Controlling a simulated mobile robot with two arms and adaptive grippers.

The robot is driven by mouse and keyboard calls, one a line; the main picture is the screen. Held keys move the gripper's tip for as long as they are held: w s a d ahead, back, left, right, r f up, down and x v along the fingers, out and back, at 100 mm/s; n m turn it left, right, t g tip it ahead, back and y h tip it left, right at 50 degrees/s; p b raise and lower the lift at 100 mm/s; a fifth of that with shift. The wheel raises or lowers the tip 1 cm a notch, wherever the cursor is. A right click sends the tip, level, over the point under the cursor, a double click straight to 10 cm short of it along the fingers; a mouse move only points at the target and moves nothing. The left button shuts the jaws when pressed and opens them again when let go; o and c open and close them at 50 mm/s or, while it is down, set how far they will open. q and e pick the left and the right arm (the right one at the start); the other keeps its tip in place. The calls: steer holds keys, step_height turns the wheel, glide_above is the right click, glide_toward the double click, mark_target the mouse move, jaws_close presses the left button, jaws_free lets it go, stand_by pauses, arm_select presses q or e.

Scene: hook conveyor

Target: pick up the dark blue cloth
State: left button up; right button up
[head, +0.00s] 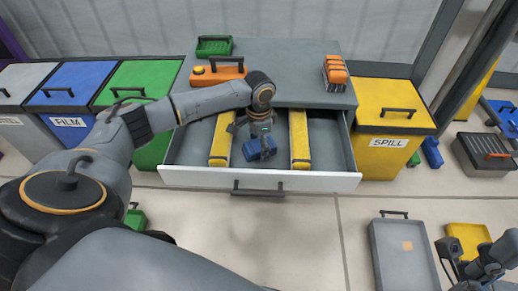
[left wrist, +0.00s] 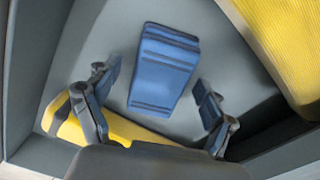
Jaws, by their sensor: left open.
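The dark blue cloth (left wrist: 163,70) is a folded block with darker bands, lying on the grey floor of the open drawer (head: 330,182). My left gripper (left wrist: 156,90) is open above the cloth, with one finger to each side of it and visible gaps between. In the head view my left arm reaches over the drawer and its gripper partly hides the cloth (head: 262,151). My right gripper (head: 462,268) seems to show at the lower right edge, far from the drawer; its jaws are unclear.
Two yellow dividers (head: 221,140) (head: 299,140) run along the drawer on either side of the cloth. A grey worktop (head: 290,75) overhangs the back. A yellow SPILL bin (head: 392,110) stands right of the drawer; green (head: 140,85) and blue FILM (head: 72,85) bins stand left.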

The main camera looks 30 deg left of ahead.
arm_select(q)
steer(key=c, duration=1.4)
steer(key=shift+o, duration=0.2)
steer(key=shift+r, duration=0.15)
